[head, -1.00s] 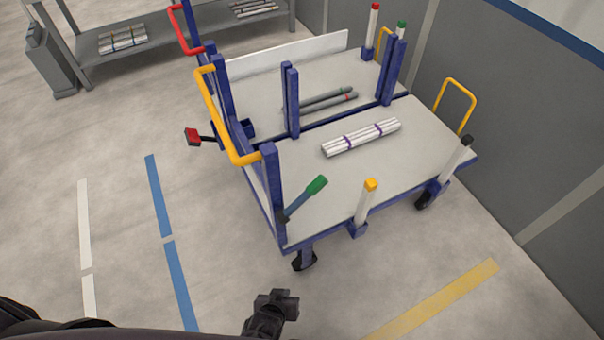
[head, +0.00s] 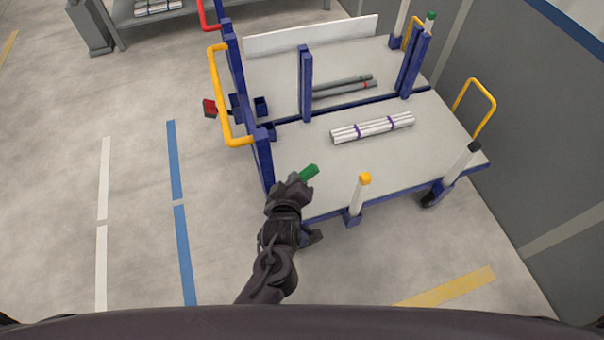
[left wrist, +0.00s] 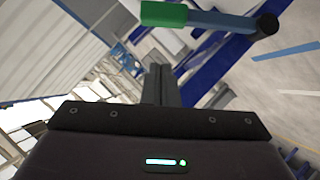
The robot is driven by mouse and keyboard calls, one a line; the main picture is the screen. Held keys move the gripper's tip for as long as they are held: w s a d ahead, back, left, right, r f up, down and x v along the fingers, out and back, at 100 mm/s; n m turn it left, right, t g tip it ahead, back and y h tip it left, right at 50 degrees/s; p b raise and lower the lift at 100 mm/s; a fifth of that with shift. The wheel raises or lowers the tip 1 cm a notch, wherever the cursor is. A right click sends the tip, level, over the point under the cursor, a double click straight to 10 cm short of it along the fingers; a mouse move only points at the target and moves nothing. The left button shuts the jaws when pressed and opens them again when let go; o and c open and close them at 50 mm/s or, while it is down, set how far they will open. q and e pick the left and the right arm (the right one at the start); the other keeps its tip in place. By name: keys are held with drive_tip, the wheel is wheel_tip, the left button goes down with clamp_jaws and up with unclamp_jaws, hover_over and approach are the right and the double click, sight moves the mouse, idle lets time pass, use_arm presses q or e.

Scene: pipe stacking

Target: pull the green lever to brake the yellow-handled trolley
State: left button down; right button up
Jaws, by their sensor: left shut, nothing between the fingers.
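The yellow-handled trolley is blue with a grey deck; its yellow handle (head: 222,100) is at its left end. The green lever's grip (head: 310,172) shows at the trolley's near left corner, just beyond my left gripper (head: 298,183). In the head view the gripper hides the lever's blue shaft. In the left wrist view, the green grip (left wrist: 163,14) and blue shaft (left wrist: 220,22) cross the top, just past the closed fingers (left wrist: 158,72). My left gripper is shut and empty beside the lever; I cannot tell whether it touches. My right gripper is not in view.
A bundle of white pipes (head: 372,128) lies on the near deck. A yellow-capped post (head: 358,196) stands on its front edge. A grey wall (head: 540,140) stands right. Floor at left is clear.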

use_arm(q)
drive_tip(key=shift+w+d+f+p, duration=0.2)
drive_tip(key=shift+w+d+f, duration=0.4)
drive_tip(key=shift+w+f, duration=0.35)
drive_tip(key=shift+w+d+f+p, duration=0.15)
drive_tip(key=shift+w+d+f, duration=0.55)
drive_tip(key=shift+f, duration=0.3)
drive_tip(key=shift+a, duration=0.15)
